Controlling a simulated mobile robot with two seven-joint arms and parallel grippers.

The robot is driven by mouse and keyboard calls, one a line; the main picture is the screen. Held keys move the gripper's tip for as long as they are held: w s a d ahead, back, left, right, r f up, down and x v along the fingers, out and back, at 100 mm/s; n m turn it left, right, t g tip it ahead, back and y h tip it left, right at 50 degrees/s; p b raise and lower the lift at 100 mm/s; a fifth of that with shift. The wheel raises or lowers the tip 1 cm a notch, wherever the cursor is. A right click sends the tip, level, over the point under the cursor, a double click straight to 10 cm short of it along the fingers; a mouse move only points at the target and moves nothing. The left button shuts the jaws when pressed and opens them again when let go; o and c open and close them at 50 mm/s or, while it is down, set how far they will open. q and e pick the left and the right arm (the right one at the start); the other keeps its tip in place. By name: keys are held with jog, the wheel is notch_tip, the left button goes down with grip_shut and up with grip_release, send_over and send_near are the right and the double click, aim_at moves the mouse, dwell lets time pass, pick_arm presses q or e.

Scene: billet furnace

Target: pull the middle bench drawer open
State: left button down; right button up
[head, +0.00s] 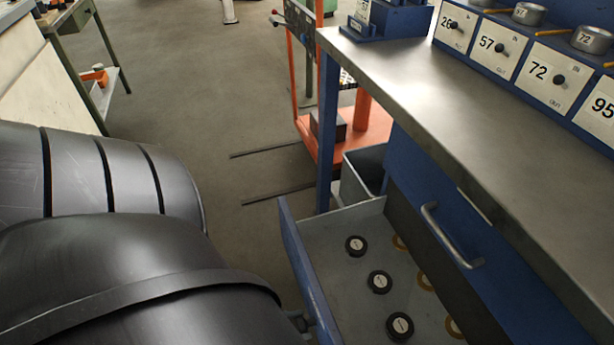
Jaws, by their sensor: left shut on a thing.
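The blue bench drawer (311,277) below a closed top drawer stands pulled out, with its grey inside in view. Several black round pieces (379,282) and brass-coloured rings (424,281) lie in it. My left arm covers the lower left. Only a small part of my left gripper (301,321) shows, at the outer face of the drawer front. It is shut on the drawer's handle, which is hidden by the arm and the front. My right gripper is not in view.
The closed top drawer (420,185) has a metal handle (450,236). The steel bench top (440,85) carries numbered boxes (552,76) with small pans. A grey bin (362,172) and an orange cart (372,132) stand beyond the drawer. Open floor (200,75) lies left of the bench.

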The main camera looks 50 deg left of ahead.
pick_arm(q)
jog(key=shift+s+f, duration=0.1)
jog(key=shift+s, duration=0.1)
jog(key=shift+c, duration=1.8)
grip_release()
jog(key=p+v, duration=0.3)
jog(key=v, duration=1.2)
jog(key=shift+p, duration=0.4)
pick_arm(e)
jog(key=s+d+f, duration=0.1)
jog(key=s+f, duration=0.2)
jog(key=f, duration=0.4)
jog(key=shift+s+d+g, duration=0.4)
pick_arm(q)
jog(key=shift+a, duration=0.1)
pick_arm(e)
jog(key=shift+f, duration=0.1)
